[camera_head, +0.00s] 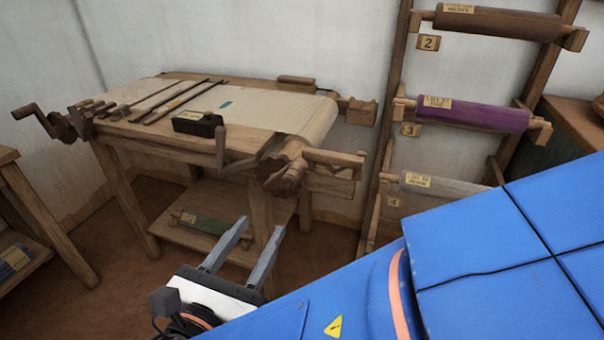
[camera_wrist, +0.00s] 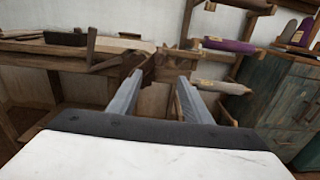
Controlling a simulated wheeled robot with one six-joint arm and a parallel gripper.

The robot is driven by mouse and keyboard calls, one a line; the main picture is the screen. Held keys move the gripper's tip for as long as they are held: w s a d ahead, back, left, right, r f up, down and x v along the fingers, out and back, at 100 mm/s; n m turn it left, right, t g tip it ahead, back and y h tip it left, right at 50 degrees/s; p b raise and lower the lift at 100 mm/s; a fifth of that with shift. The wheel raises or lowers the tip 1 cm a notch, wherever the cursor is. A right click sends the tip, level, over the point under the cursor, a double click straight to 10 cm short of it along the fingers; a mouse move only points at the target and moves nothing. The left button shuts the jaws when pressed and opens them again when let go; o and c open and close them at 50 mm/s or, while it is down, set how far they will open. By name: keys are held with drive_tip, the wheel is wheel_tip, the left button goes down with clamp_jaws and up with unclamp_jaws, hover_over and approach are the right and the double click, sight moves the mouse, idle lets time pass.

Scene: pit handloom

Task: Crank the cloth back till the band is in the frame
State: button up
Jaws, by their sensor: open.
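The handloom (camera_head: 180,140) stands with pale cloth (camera_head: 270,105) stretched over its top and curving down over a roller at the right end. A small green mark (camera_head: 226,104) shows on the cloth. A wooden crank (camera_head: 335,157) with a hub sits at the loom's near right corner; another crank (camera_head: 28,110) is at the far left end. A black block (camera_head: 198,123) with a label lies on the near edge. I cannot tell which thing is the band or the frame. My gripper (camera_head: 260,228) is open and empty, below and in front of the right crank, apart from it.
A rack on the right holds numbered rolls: brown (camera_head: 495,22), purple (camera_head: 475,114) and grey (camera_head: 440,185). A green roll (camera_head: 205,222) lies on the loom's lower shelf. A wooden stand (camera_head: 45,210) is at left. A green cabinet (camera_wrist: 280,95) shows at right in the wrist view.

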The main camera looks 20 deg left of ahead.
sight(291, 179)
drive_tip(key=w, duration=0.5)
drive_tip(key=w+d, duration=0.1)
drive_tip(key=w, duration=1)
drive_tip(key=shift+w+d, duration=0.15)
drive_tip(key=shift+w, duration=0.1)
clamp_jaws()
